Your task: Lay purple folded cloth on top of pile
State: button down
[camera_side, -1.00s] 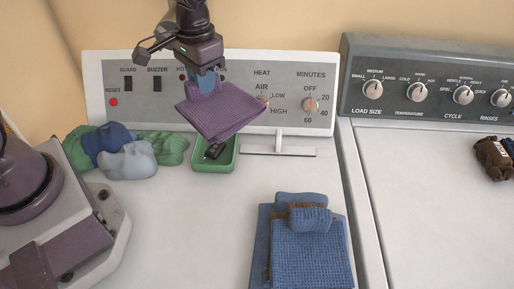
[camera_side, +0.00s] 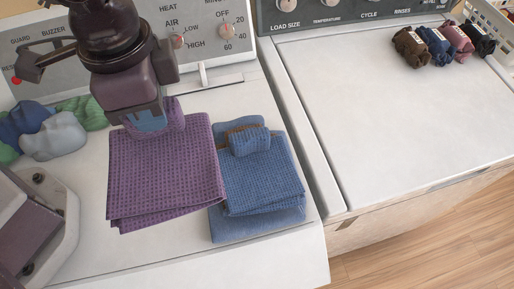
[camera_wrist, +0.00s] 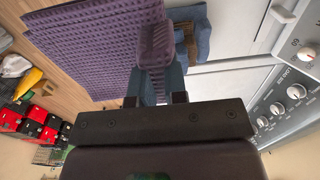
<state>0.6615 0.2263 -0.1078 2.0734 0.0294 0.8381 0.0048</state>
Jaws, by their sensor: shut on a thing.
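The purple folded cloth (camera_side: 165,175) hangs from my gripper (camera_side: 150,118), which is shut on its raised back edge. In the side view the cloth lies left of the pile of blue folded cloths (camera_side: 262,185), and its right edge overlaps the pile's left side in the picture. I cannot tell whether they touch. A rolled blue cloth with a brown strip (camera_side: 248,140) sits at the back of the pile. In the wrist view the purple cloth (camera_wrist: 95,45) spreads from the blue fingers (camera_wrist: 158,85), and part of the blue pile (camera_wrist: 203,38) shows beside it.
Green, blue and grey cloth bundles (camera_side: 52,135) lie at the left. A control panel (camera_side: 190,35) stands behind. The washer lid (camera_side: 400,110) at right is mostly clear, with several rolled socks (camera_side: 437,48) at its back and a white basket (camera_side: 490,20) beyond.

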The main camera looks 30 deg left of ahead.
jog(key=w+d+f, duration=0.8)
jog(key=w+f, duration=0.1)
jog(key=shift+w+d, duration=0.15)
jog(key=shift+d, duration=0.1)
jog(key=shift+w+d+f, duration=0.1)
jog(key=shift+f, duration=0.15)
notch_tip(320, 180, down, 3)
jog(key=shift+w+f, duration=0.1)
jog(key=shift+f, duration=0.05)
jog(key=shift+f, duration=0.15)
